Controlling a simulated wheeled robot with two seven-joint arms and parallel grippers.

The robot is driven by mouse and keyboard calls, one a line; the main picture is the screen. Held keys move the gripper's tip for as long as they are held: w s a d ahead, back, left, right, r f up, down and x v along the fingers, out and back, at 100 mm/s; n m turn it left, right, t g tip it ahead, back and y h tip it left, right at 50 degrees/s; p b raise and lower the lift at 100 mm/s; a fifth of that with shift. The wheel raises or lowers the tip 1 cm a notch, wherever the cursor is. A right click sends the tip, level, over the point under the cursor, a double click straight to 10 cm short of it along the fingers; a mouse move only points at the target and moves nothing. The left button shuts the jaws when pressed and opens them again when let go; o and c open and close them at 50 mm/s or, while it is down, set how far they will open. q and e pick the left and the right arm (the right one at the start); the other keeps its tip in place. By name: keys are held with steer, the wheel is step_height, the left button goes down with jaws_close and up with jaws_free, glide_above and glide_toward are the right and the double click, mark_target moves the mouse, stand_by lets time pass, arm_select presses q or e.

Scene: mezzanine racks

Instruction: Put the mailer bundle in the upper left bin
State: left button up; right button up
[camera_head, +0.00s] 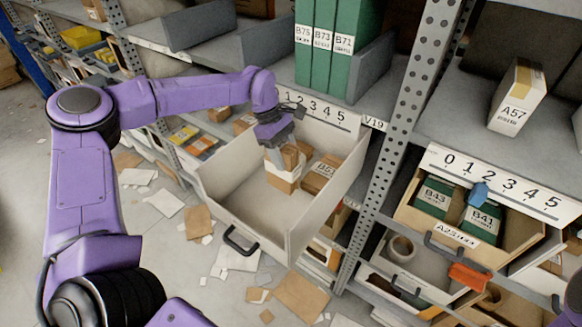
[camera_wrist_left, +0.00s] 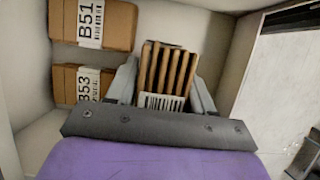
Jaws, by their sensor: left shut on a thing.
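The mailer bundle (camera_head: 283,178) is a small stack of brown mailers with a white band. My left gripper (camera_head: 275,158) points down and is shut on it, inside the pulled-out pale bin at the upper left (camera_head: 228,180). In the left wrist view the bundle's brown edges (camera_wrist_left: 167,70) and barcode label show between the fingers (camera_wrist_left: 160,88). Whether the bundle touches the bin floor cannot be told. Brown box B51 (camera_head: 322,172) stands in the bin to its right. Box B53 (camera_wrist_left: 78,84) shows beside the bundle in the left wrist view. My right gripper is not in view.
The bin walls stand close around my left gripper. Green binders (camera_head: 322,45) stand on the shelf above. Another open bin with green boxes (camera_head: 433,197) is at the right, past a perforated post (camera_head: 402,130). Cardboard and paper scraps (camera_head: 300,295) litter the floor.

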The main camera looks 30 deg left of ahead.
arm_select(q)
steer(key=f, duration=0.2)
steer(key=f+p, duration=0.1)
steer(key=f, duration=0.2)
steer(key=shift+w+d, duration=0.1)
steer(key=shift+w, duration=0.1)
steer(key=shift+w+f, duration=0.15)
steer(key=shift+w, duration=0.05)
steer(key=shift+s, duration=0.5)
steer(key=o, duration=1.2)
steer(key=shift+c, duration=0.2)
steer(key=shift+o, duration=1.1)
steer(key=shift+w+f, duration=0.1)
steer(key=shift+w, duration=0.15)
steer(key=shift+s+r+p, duration=0.1)
steer(key=shift+r+p, duration=0.25)
steer(key=shift+r, duration=0.25)
steer(key=b+v, duration=0.3)
steer(key=v, duration=0.7)
steer(key=shift+a+r, duration=0.2)
steer(key=shift+a, duration=0.05)
steer(key=shift+a+r, duration=0.15)
steer(key=shift+r, duration=0.35)
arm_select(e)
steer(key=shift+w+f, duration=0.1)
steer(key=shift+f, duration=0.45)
